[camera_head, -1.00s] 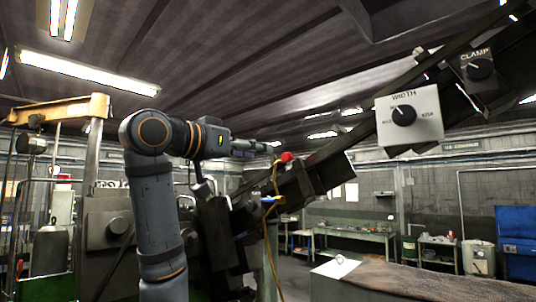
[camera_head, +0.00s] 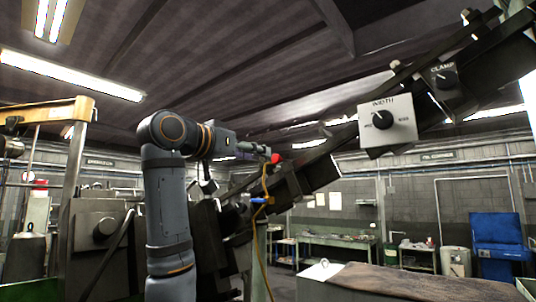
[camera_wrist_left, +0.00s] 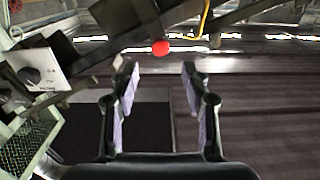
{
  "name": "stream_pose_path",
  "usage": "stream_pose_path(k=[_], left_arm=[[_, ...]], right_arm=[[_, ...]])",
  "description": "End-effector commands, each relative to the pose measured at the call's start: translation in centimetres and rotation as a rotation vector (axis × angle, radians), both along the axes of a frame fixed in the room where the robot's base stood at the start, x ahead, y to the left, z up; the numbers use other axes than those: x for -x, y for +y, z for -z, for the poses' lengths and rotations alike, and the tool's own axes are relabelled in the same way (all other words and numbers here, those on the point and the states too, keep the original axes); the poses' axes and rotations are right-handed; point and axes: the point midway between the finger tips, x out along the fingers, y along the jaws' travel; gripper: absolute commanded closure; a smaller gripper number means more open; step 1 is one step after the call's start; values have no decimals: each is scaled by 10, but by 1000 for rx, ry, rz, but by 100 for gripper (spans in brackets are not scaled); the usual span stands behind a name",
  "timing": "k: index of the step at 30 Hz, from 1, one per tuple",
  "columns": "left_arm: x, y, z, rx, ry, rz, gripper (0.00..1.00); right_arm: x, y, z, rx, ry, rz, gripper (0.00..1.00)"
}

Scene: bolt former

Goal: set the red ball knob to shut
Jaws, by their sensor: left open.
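The red ball knob (camera_head: 275,159) is a small round red ball beside the dark slanted machine beam. My left gripper (camera_head: 263,152) is close to the knob's left side in the head view, at the end of my grey arm. In the left wrist view the red ball knob (camera_wrist_left: 160,47) shows just beyond the fingertips, centred between them. The left gripper (camera_wrist_left: 159,72) is open, with nothing between its fingers. I cannot tell whether a finger touches the knob. My right gripper is in neither view.
A white WIDTH dial box (camera_head: 387,124) and a CLAMP dial (camera_head: 445,76) sit on the slanted beam (camera_head: 318,168). A yellow cable (camera_head: 266,183) hangs near the knob. A workbench (camera_head: 385,283) stands lower right, and a blue cabinet (camera_head: 497,240) at the far right.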

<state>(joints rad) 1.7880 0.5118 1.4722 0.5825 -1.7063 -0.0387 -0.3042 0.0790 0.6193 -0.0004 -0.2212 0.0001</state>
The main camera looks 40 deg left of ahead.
Motion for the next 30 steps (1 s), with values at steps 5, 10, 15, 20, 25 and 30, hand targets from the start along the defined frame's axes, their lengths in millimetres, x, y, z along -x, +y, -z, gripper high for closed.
stream_pose_path(k=[5, 10, 15, 20, 25, 30], left_arm=[[-39, -3, -6, 1, 3, 0, 53], [-62, -5, -4, 1, 1, 0, 53], [-68, -5, -1, 0, -1, 0, 53], [-68, -5, 0, 0, -1, 0, 53], [-68, -5, 0, 0, -1, 0, 72], [-68, -5, -1, 0, -2, 0, 95]], right_arm=[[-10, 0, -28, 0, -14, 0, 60], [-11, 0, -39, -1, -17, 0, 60], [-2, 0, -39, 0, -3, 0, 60], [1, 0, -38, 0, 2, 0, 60], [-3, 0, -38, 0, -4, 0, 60], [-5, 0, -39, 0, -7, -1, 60]])
